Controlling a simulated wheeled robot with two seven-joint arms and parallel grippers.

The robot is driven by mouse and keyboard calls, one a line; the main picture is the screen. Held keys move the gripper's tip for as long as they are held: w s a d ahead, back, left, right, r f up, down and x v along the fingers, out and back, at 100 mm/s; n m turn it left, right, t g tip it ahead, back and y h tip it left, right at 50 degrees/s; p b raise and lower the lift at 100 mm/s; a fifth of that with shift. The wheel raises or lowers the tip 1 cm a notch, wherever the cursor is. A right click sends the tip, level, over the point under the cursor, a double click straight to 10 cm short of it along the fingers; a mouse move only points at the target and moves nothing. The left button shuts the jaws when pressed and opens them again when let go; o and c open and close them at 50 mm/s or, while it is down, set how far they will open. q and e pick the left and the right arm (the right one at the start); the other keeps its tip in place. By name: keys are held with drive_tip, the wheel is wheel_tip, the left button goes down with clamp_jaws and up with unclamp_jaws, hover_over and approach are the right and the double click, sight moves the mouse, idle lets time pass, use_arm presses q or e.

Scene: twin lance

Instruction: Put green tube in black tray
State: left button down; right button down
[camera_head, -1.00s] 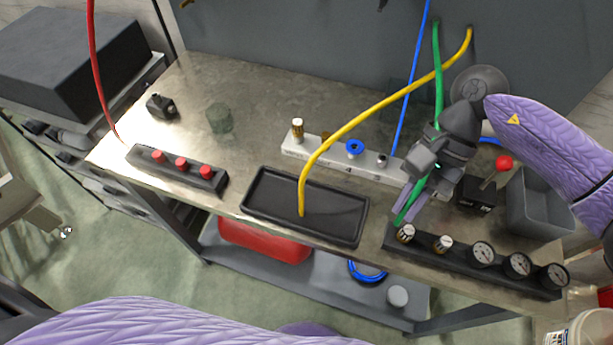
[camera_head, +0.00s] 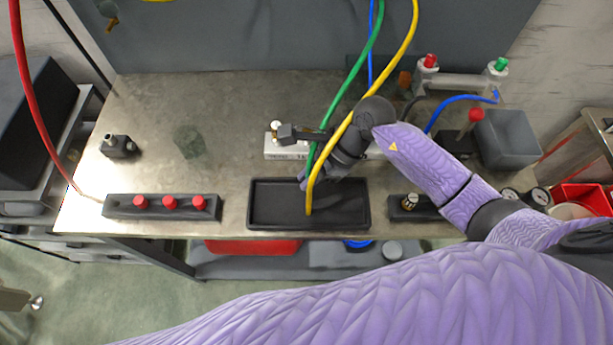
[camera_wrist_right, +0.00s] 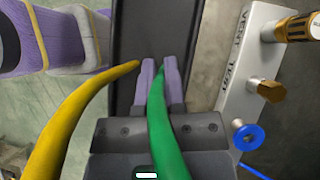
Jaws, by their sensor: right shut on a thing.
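The green tube (camera_head: 358,68) hangs from above, and its lower end is in my right gripper (camera_head: 303,182). In the right wrist view the purple fingers (camera_wrist_right: 158,75) are shut on the green tube (camera_wrist_right: 165,125) close to its end. The black tray (camera_head: 345,205) lies at the bench's front edge. My right gripper is over the tray's back left part; whether the tube's end touches the tray I cannot tell. The tray also shows as a dark surface past the fingertips in the right wrist view (camera_wrist_right: 150,32). My left gripper is not in view.
The yellow tube (camera_head: 402,48) ends in the tray, just right of the gripper. A white valve block (camera_head: 284,147) stands behind the tray. A red-button box (camera_head: 162,207) is to the left, a grey bin (camera_head: 508,138) to the right. The bench's left part is mostly clear.

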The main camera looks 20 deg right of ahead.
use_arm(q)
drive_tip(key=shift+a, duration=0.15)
use_arm(e)
drive_tip(key=shift+f, duration=0.15)
drive_tip(key=shift+f, duration=0.15)
drive_tip(key=c, duration=0.7)
unclamp_jaws()
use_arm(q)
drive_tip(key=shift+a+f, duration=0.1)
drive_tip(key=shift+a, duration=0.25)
use_arm(e)
drive_tip(key=shift+d+r, duration=0.1)
drive_tip(key=shift+r, duration=0.3)
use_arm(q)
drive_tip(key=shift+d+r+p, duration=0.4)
use_arm(e)
drive_tip(key=v, duration=1.1)
drive_tip(key=shift+d+r, duration=0.2)
drive_tip(key=shift+r, duration=0.05)
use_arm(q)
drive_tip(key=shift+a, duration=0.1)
